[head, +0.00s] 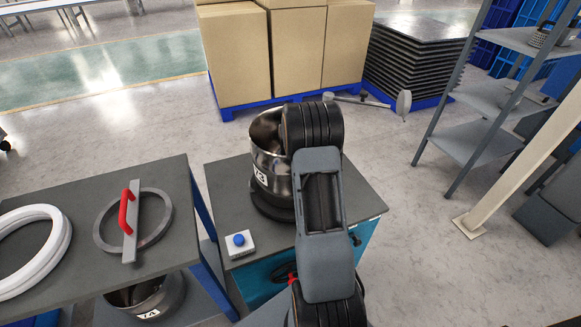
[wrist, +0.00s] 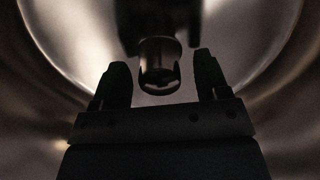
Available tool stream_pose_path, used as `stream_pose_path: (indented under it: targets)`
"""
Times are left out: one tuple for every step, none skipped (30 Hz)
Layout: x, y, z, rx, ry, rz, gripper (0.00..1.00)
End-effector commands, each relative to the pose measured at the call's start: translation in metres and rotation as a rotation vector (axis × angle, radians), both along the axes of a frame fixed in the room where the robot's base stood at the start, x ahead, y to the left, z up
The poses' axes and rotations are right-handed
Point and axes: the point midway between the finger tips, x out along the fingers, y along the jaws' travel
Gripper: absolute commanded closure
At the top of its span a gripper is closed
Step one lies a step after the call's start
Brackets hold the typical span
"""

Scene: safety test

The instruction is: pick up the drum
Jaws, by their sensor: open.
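A shiny metal drum (head: 268,160) with a white number label stands upright and open-topped on the dark top of a teal cabinet. My arm reaches over its right side and hides part of it; my gripper is hidden in the head view. In the wrist view, my gripper (wrist: 160,72) is open, its two dark fingers apart. Curved shiny metal, apparently the drum wall (wrist: 65,40), fills the view around them. A dark rounded shape (wrist: 159,70) shows between the fingers; I cannot tell whether it is a part or a reflection. I see nothing gripped.
A blue button box (head: 239,243) sits at the cabinet's front left. The left table holds a ring with a red handle (head: 128,222) and white rings (head: 35,250); another drum (head: 148,300) stands below. Boxes (head: 240,55) stand behind, shelving (head: 490,100) at right.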

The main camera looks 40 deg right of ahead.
Motion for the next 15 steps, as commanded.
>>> stream_pose_path:
  targets:
    - [-0.0004, 0.0002, -0.0060, 0.001, 0.001, 0.000, 0.32]
    - [-0.0003, 0.0001, -0.0080, 0.001, 0.001, 0.000, 0.32]
    - [-0.0001, 0.0000, -0.0102, 0.000, 0.000, 0.000, 0.32]
    - [-0.0001, 0.0000, -0.0115, 0.000, 0.000, 0.000, 0.32]
    - [-0.0001, 0.0000, -0.0124, 0.000, 0.000, 0.000, 0.32]
    - [-0.0001, 0.0000, -0.0131, 0.000, 0.000, 0.000, 0.32]
    - [-0.0001, 0.0000, -0.0133, 0.000, 0.000, 0.000, 0.32]
    - [-0.0001, 0.0000, -0.0133, 0.000, 0.000, 0.000, 0.32]
    - [-0.0001, 0.0000, -0.0132, 0.000, 0.000, 0.000, 0.32]
    - [-0.0001, 0.0000, -0.0131, 0.000, 0.000, 0.000, 0.32]
    - [-0.0001, 0.0000, -0.0131, 0.000, 0.000, 0.000, 0.32]
    - [-0.0001, -0.0001, -0.0130, 0.000, 0.000, 0.000, 0.32]
    - [-0.0001, 0.0000, -0.0130, 0.000, 0.000, 0.000, 0.34]
    - [0.0000, -0.0001, -0.0129, -0.001, 0.000, 0.000, 0.36]
    - [-0.0001, -0.0001, -0.0129, -0.001, 0.000, 0.000, 0.40]
